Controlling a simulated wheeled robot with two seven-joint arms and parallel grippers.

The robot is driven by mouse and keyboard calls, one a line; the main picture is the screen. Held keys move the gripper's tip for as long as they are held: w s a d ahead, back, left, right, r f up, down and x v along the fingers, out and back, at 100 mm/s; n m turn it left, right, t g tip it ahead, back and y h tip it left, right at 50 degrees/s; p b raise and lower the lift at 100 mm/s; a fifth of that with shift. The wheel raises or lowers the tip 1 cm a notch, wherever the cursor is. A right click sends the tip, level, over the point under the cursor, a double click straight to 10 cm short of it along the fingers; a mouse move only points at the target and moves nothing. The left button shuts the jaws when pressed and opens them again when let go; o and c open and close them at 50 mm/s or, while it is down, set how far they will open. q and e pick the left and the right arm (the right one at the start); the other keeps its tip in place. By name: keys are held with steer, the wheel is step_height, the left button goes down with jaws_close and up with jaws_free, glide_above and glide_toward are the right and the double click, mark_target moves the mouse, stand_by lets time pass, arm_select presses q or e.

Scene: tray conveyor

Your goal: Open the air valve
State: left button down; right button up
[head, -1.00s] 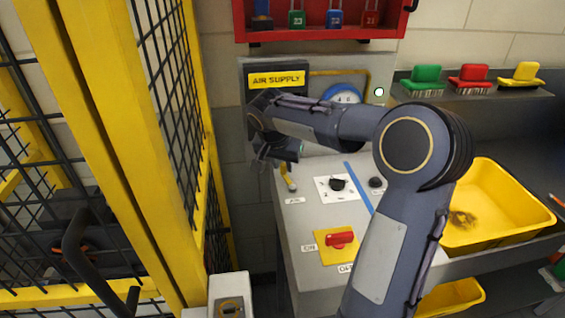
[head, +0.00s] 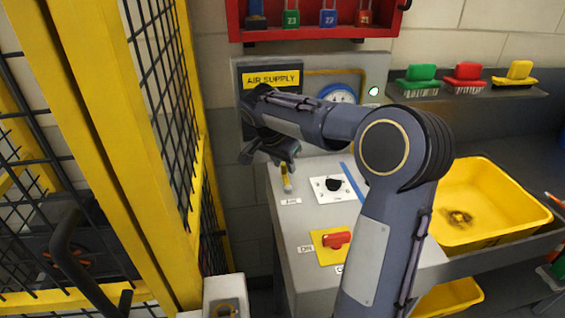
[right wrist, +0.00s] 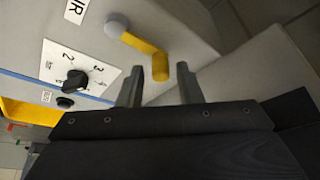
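The air valve is a yellow lever (head: 287,182) on a pale pivot, on the grey console top by the AIR label. My right gripper (head: 269,161) is open, above and just behind the lever in the head view. In the right wrist view the yellow lever (right wrist: 146,48) slants from its round pivot toward my right gripper (right wrist: 160,82). The AIR SUPPLY panel (head: 272,79) with a blue-rimmed gauge (head: 338,93) stands behind. My left gripper is not in view.
A black selector knob (head: 333,184) and a red switch on a yellow plate (head: 334,241) sit near the lever. A yellow mesh fence (head: 163,150) stands close on the left. A yellow tub (head: 490,195) lies to the right.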

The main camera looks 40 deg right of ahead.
steer(key=shift+o, duration=0.4)
steer(key=shift+r, duration=0.1)
steer(key=v, duration=0.7)
steer(key=shift+r, duration=0.3)
steer(key=shift+s+a+f, duration=0.1)
steer(key=shift+a, duration=0.05)
